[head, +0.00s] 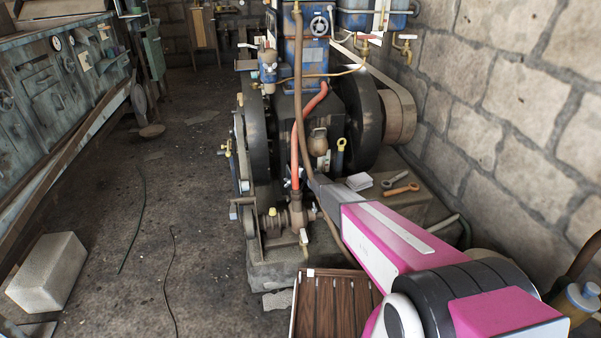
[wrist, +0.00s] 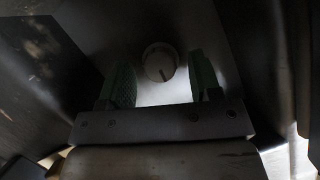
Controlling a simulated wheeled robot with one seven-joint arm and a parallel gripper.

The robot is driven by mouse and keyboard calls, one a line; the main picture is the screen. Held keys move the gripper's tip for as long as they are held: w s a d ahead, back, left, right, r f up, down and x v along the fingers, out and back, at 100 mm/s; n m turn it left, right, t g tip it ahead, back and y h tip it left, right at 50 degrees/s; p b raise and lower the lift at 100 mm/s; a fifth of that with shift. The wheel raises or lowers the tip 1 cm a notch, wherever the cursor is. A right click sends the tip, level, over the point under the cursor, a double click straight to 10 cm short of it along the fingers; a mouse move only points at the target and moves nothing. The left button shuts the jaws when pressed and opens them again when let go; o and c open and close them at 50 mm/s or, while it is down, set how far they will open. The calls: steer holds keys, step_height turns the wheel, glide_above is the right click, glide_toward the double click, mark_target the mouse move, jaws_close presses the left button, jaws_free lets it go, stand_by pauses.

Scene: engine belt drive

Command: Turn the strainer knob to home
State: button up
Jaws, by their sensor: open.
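In the wrist view, a pale round knob (wrist: 160,60) with a short dark mark near its lower edge sits on a dim, flat grey plate (wrist: 190,25). I take it for the strainer knob. My gripper (wrist: 164,80) is open, with a green-padded finger on either side of the knob in the picture. Gaps show between the knob and both pads, and I see no contact. How far the fingertips are from the knob in depth is unclear. In the head view, my magenta arm reaches to the engine (head: 305,120); my gripper and the knob cannot be made out there.
An orange-red hose (head: 297,135) and a brown pipe run down the engine front near my arm. A flywheel (head: 362,115) stands behind. Wrenches (head: 400,189) lie on the plinth at right. A wooden slatted crate (head: 328,305) stands in front.

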steer(key=shift+w, duration=0.1)
steer(key=c, duration=0.9)
steer(key=shift+a, duration=0.1)
steer(key=shift+c, duration=0.2)
steer(key=shift+n+h, duration=0.3)
steer(key=shift+n, duration=0.2)
steer(key=o, duration=0.9)
steer(key=shift+o, duration=0.2)
